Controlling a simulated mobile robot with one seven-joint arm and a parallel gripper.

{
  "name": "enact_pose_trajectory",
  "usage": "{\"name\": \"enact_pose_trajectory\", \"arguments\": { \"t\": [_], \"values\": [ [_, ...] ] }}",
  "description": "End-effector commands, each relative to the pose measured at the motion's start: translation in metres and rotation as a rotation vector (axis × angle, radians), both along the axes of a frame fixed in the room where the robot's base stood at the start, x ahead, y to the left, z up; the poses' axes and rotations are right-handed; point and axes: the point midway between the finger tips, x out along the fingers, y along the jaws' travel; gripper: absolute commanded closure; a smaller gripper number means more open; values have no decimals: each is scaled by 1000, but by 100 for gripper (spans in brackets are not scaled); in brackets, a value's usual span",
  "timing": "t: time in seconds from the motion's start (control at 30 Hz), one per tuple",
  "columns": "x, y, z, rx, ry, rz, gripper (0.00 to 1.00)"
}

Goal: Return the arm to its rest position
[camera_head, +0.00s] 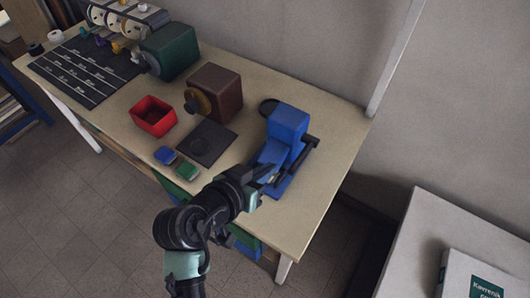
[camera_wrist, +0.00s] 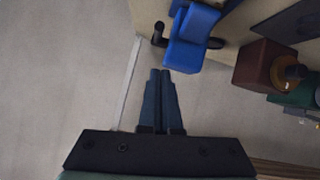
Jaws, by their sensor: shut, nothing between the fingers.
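My gripper (camera_head: 268,174) reaches in from the bottom of the head view and is held over the front right part of the table, by the blue device (camera_head: 288,126). In the wrist view its two dark fingers (camera_wrist: 160,73) lie side by side, shut and empty. The blue device, with dark rods at its sides, appears just beyond the fingertips in the wrist view (camera_wrist: 190,38). I cannot tell from these views how high the gripper is above the table or whether it touches the device.
The table (camera_head: 325,200) also carries a brown box (camera_head: 222,88) with a knob, a green box (camera_head: 172,50), a red bin (camera_head: 153,116), a dark plate (camera_head: 207,142) and small blue and green blocks. A white surface (camera_head: 425,245) stands at right. Floor at front left is clear.

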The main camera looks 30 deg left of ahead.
Motion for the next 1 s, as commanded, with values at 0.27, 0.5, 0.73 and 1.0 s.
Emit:
{"name": "enact_pose_trajectory", "arguments": {
  "t": [0.27,0.5,0.73,1.0],
  "values": [
    [-6,1,3,1,0,-1,100],
    [18,-2,39,57,-71,6,100],
    [78,-32,186,209,-383,52,100],
    [71,-104,380,259,-865,90,100]
  ]
}}
